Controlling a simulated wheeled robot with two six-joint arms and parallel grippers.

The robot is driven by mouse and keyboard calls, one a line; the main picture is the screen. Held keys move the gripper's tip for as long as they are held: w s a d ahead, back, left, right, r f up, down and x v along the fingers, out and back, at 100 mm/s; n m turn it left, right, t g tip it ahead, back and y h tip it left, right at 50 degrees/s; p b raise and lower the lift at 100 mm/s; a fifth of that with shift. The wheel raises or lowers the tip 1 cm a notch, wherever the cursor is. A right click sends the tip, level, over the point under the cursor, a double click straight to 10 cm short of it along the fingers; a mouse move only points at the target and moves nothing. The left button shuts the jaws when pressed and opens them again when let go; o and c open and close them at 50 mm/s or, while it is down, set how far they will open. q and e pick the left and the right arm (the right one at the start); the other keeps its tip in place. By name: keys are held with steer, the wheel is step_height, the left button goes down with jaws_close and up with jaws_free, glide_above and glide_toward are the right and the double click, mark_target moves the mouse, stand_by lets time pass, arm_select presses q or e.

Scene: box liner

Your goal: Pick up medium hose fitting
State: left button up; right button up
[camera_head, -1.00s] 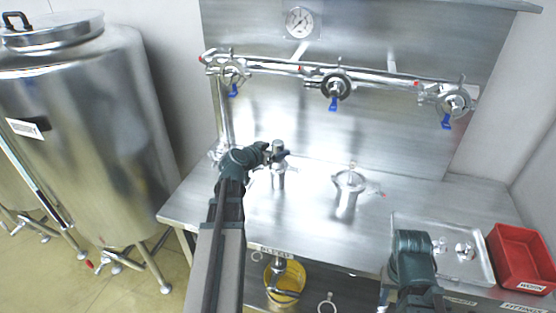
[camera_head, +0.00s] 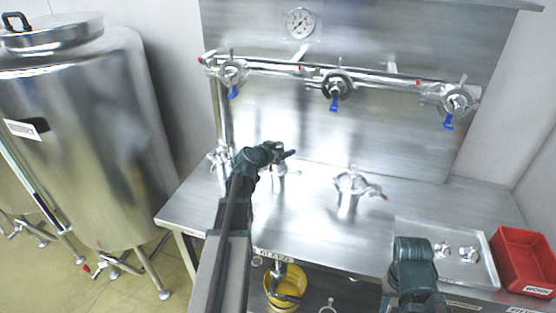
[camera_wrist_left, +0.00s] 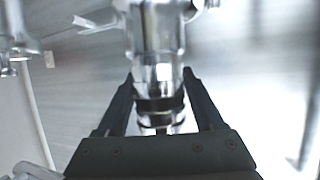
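A metal fitting (camera_head: 279,178) stands on the steel bench, its upper part hidden by my left gripper (camera_head: 284,154) in the head view. I cannot tell its size class. In the left wrist view a shiny fitting with dark bands (camera_wrist_left: 160,70) lies between the two dark fingers of my left gripper (camera_wrist_left: 158,80). The fingers are on either side of it, close to its surface; whether they press on it is not clear. My right gripper (camera_head: 413,272) is over the front edge of a steel tray (camera_head: 484,272), its fingertips hidden.
Another fitting with a red-tipped handle (camera_head: 349,187) stands to the right. The tray holds small metal parts (camera_head: 468,254); a red bin (camera_head: 524,258) is beside it. Valved pipework (camera_head: 336,87) runs behind. A yellow bucket (camera_head: 287,288) is below the bench.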

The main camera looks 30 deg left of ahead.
arm_select(q)
jaws_close()
stand_by(0.3)
